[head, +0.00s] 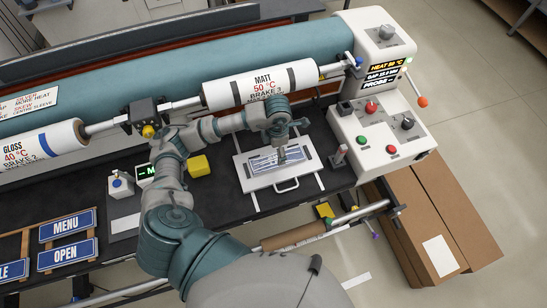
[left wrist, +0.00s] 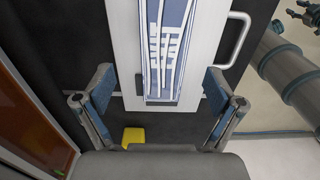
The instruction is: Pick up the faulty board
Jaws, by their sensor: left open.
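A board with a blue face and uneven white strips (head: 264,162) lies on a white tray with a handle (head: 245,178). In the left wrist view the board (left wrist: 168,45) runs up between my fingers, its near end by a dark grey block. My left gripper (head: 283,153) is over the board, pointing down. What seems to be my right gripper (left wrist: 302,14) shows small at the top right of the wrist view.
The laminator's MATT roll (head: 260,87) lies behind the tray. A control box (head: 380,135) stands to its right. A yellow block (head: 198,166) sits left of the tray. MENU and OPEN signs (head: 68,255) lie in a rack at the left.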

